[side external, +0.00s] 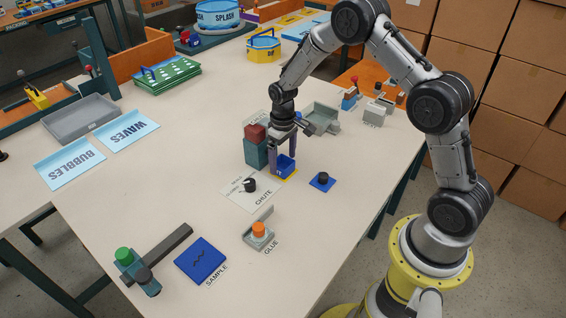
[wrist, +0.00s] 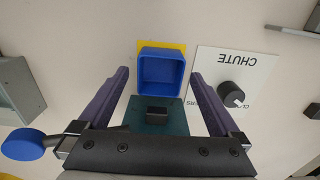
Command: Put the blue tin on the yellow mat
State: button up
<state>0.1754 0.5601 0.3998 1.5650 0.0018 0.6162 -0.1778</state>
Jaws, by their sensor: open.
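The blue tin (side external: 285,168) is a small open-topped square box. It sits over the yellow mat (side external: 290,178), whose edge shows below it. In the wrist view the tin (wrist: 161,72) covers most of the mat (wrist: 149,45), which shows along its top and left sides. The tin looks upright and down on the mat, though its underside is hidden. My gripper (side external: 281,160) is low over the tin. Its purple fingers, also in the wrist view (wrist: 160,76), are open on either side of the tin, with gaps visible there.
A teal block with a red top (side external: 256,150) stands right beside my gripper. The CHUTE card with a black knob (side external: 249,185) and a blue plate with a black knob (side external: 322,181) are close by. A grey-green tray (side external: 321,118) is behind.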

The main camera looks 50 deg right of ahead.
jog(key=s+a+r+t, duration=0.1)
jog(key=s+r, duration=0.2)
jog(key=r, duration=0.7)
jog(key=s+a+r+t, duration=0.1)
jog(key=s+a+r, duration=0.15)
jog(key=r, duration=0.75)
jog(key=s+a+r+t, duration=0.1)
jog(key=s+a+r, duration=0.1)
jog(key=s, duration=0.9)
jog(key=s+a+r+t, duration=0.2)
jog(key=s+r, duration=0.3)
jog(key=s, duration=0.7)
jog(key=shift+a+r+t, duration=0.15)
jog(key=shift+a+t, duration=0.1)
jog(key=shift+t, duration=0.05)
